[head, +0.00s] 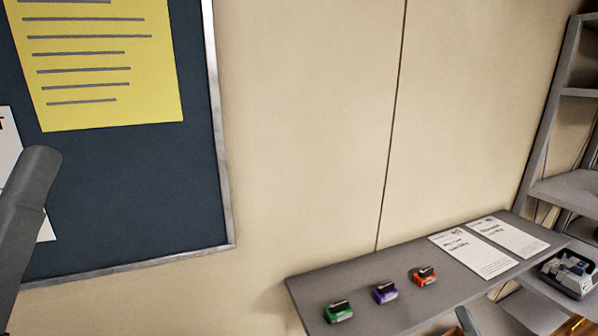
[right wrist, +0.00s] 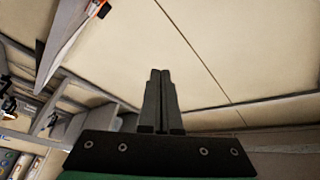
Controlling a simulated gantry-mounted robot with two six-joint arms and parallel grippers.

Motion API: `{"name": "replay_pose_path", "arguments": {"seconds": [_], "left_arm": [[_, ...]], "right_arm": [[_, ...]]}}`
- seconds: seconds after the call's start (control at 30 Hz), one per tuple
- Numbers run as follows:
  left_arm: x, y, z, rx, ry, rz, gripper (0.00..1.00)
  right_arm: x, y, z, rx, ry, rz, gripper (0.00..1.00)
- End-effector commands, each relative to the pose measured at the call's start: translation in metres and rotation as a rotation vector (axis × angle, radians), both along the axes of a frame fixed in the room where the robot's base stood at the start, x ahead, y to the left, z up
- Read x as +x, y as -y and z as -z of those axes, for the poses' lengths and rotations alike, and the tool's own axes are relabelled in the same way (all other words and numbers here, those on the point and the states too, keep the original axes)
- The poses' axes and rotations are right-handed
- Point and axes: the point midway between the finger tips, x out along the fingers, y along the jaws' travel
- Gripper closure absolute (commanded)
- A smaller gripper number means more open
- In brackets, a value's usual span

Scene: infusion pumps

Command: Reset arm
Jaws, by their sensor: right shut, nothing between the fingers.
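My right gripper (right wrist: 160,73) shows in the right wrist view with its two dark fingers together and nothing between them. They point up in the picture, against the beige wall. In the head view, only a small dark tip of the right gripper (head: 466,319) shows at the bottom edge, in front of the grey shelf (head: 400,318). My left gripper does not show in either view.
On the shelf stand a green (head: 338,312), a purple (head: 385,293) and an orange-red small device (head: 424,277). Two printed sheets (head: 474,252) lie to their right. A grey rack (head: 565,188) stands at right. A dark board (head: 130,200) hangs at left. The wall between is bare.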

Motion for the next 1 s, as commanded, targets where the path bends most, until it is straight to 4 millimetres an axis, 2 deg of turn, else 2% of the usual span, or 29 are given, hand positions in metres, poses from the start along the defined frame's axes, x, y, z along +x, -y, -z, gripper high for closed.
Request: {"name": "replay_pose_path", "arguments": {"seconds": [0.03,0.13,0.2,0.27,0.3,0.37,0.4,0.43,0.5,0.53,0.6,0.8,0.9,1.0], "left_arm": [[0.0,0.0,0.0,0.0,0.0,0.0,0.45],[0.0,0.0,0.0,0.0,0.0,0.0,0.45],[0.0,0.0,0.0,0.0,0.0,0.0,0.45],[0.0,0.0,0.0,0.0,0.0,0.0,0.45],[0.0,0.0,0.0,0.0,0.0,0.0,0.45],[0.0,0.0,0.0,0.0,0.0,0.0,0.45],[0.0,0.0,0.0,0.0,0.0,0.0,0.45],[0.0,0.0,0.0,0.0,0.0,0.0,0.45],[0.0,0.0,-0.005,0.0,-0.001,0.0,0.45],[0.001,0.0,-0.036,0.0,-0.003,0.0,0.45],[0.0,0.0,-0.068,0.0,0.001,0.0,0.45],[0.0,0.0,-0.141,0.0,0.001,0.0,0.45],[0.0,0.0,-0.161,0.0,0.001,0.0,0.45],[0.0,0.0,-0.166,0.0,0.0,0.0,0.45]], "right_arm": [[-0.002,-0.017,-0.047,-0.047,0.09,-0.02,1.0],[-0.018,-0.045,-0.126,-0.148,0.245,-0.03,1.0],[-0.036,-0.061,-0.176,-0.217,0.351,-0.02,1.0],[-0.056,-0.072,-0.214,-0.279,0.437,0.003,1.0],[-0.071,-0.078,-0.239,-0.322,0.494,0.027,1.0],[-0.097,-0.083,-0.272,-0.399,0.574,0.083,1.0],[-0.116,-0.081,-0.29,-0.483,0.617,0.158,1.0],[-0.122,-0.078,-0.289,-0.565,0.607,0.22,1.0],[-0.115,-0.076,-0.286,-0.741,0.553,0.319,1.0],[-0.116,-0.076,-0.319,-0.727,0.556,0.312,1.0],[-0.115,-0.076,-0.349,-0.723,0.556,0.308,1.0],[-0.114,-0.076,-0.422,-0.722,0.554,0.307,1.0],[-0.114,-0.076,-0.441,-0.721,0.553,0.307,1.0],[-0.114,-0.076,-0.447,-0.721,0.553,0.307,1.0]]}}
